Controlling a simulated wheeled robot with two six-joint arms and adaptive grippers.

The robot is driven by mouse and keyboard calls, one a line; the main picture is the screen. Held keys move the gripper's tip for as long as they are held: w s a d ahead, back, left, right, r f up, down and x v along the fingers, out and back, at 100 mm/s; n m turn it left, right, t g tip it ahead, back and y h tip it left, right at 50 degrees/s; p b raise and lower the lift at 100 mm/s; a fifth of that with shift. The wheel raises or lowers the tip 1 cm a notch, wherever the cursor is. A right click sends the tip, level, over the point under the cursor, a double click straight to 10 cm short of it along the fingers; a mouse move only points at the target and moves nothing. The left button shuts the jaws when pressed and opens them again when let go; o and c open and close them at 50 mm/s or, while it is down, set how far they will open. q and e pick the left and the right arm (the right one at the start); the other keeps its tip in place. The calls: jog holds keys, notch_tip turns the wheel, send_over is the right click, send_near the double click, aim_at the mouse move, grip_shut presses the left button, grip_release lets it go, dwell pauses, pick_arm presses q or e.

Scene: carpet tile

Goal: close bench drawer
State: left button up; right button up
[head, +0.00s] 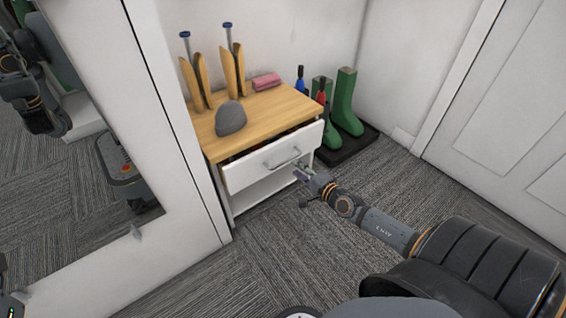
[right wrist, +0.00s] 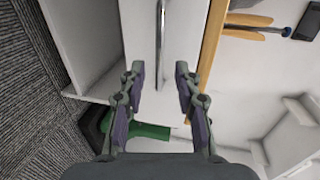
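The bench (head: 268,104) has a light wooden top and a white body. Its white drawer (head: 250,172) is partly open, with a dark gap showing between its front and the top. The metal bar handle (head: 283,158) is on the drawer front; it also shows in the right wrist view (right wrist: 161,35). My right gripper (head: 302,173) is in front of the drawer, near the handle's right end. In the right wrist view its fingers (right wrist: 160,72) are spread and empty, with the handle's end in line with the gap between them. I cannot make out my left gripper.
On the bench top are a grey cap-like lump (head: 231,118), wooden boot shapers (head: 196,84) and a pink cloth (head: 266,81). Green boots (head: 346,105) stand on a dark tray (head: 350,146) to the right. A mirror (head: 60,150) stands at left. Carpet in front is clear.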

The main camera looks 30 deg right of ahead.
aim_at(286, 161)
jog(key=b+x, duration=0.2)
jog(key=x, duration=0.5)
jog(key=shift+w+f, duration=0.1)
jog(key=shift+w, duration=0.2)
jog(key=shift+c, duration=0.4)
grip_shut()
